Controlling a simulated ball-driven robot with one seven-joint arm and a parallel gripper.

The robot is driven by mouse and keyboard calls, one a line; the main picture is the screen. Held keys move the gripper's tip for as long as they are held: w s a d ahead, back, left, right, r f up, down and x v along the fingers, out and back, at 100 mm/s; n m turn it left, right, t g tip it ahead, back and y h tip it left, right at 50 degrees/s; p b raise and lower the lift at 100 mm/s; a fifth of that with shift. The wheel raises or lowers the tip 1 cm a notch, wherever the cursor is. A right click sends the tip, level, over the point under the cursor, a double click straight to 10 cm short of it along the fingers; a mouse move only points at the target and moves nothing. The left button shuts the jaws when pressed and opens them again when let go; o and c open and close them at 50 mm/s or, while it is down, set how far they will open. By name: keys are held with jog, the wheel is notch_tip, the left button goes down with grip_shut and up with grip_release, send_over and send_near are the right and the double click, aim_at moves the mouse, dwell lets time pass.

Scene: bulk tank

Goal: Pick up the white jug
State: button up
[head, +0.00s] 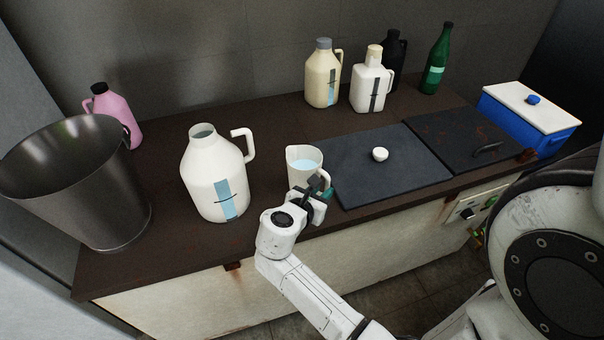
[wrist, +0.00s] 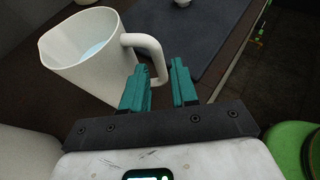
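A small white open jug (head: 304,160) with pale blue liquid in it stands near the front edge of the brown counter. It also shows in the wrist view (wrist: 85,62), with its handle (wrist: 150,48) toward my gripper. My gripper (head: 318,198) is at the handle side of this jug, at the counter's front edge. Its teal fingers (wrist: 160,88) are apart, and the handle's outer curve reaches the gap between their tips. I cannot tell whether they touch it. A bigger white jug (head: 213,177) with a blue strip stands left of it.
A metal bucket (head: 75,190) and a pink jug (head: 112,108) are at the left. Dark lids (head: 375,185) with a white knob (head: 380,154) lie right. Cream jugs (head: 323,75) (head: 370,82), a green bottle (head: 438,60) and a blue cooler (head: 525,120) stand behind.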

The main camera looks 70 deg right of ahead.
aim_at(326, 186)
jog(key=shift+x, duration=3.45)
jog(key=shift+f, duration=0.1)
grip_shut()
jog(key=shift+w, duration=0.1)
